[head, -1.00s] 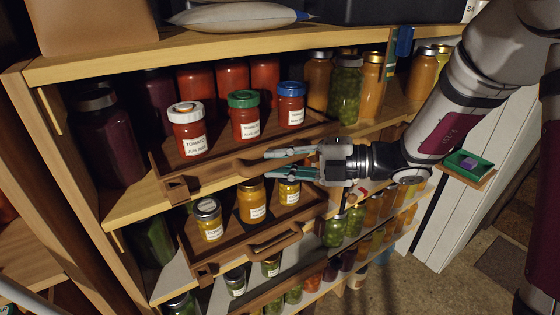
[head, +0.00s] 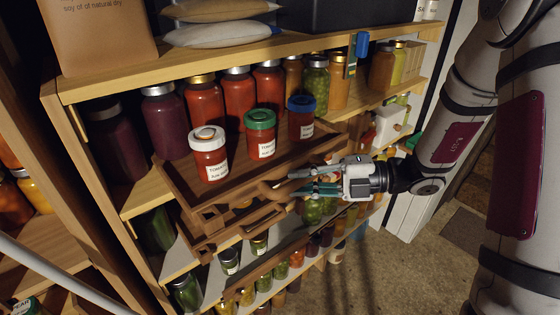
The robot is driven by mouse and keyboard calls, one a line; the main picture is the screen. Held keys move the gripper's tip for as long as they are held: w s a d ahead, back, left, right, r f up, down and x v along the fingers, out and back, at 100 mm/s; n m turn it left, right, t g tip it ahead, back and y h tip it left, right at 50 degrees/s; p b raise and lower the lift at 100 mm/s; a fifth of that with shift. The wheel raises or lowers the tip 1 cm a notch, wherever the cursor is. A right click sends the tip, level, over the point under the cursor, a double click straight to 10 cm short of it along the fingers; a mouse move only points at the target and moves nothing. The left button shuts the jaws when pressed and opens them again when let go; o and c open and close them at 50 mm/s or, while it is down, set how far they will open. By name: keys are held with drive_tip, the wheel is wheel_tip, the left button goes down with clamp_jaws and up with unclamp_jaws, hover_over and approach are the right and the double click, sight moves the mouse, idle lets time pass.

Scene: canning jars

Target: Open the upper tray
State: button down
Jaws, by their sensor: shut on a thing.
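The upper tray (head: 188,196) is a brown wooden tray that juts out from the shelf. It carries three tomato jars: one with a white lid (head: 209,156), one with a green lid (head: 260,136) and one with a blue lid (head: 301,120). My gripper (head: 292,182) is at the tray's front handle (head: 272,191), with its fingers shut on it. The fingers partly hide the handle's right end. A lower tray (head: 196,244) lies beneath, mostly hidden by the upper one.
Several jars stand in a row behind the tray, including a dark purple jar (head: 166,122). The shelf board (head: 85,92) above holds pillow-like bags (head: 221,33) and a paper bag (head: 98,35). Open floor (head: 400,275) lies at the lower right.

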drive_tip(key=s+d+p, duration=0.2)
drive_tip(key=s+d, duration=0.2)
drive_tip(key=s, duration=0.2)
drive_tip(key=shift+s+d, duration=0.15)
drive_tip(key=shift+s, duration=0.1)
drive_tip(key=c, duration=1.5)
unclamp_jaws()
drive_tip(key=shift+d, duration=0.15)
drive_tip(key=v, duration=1.1)
drive_tip(key=shift+s+d, duration=0.1)
drive_tip(key=shift+d, duration=0.3)
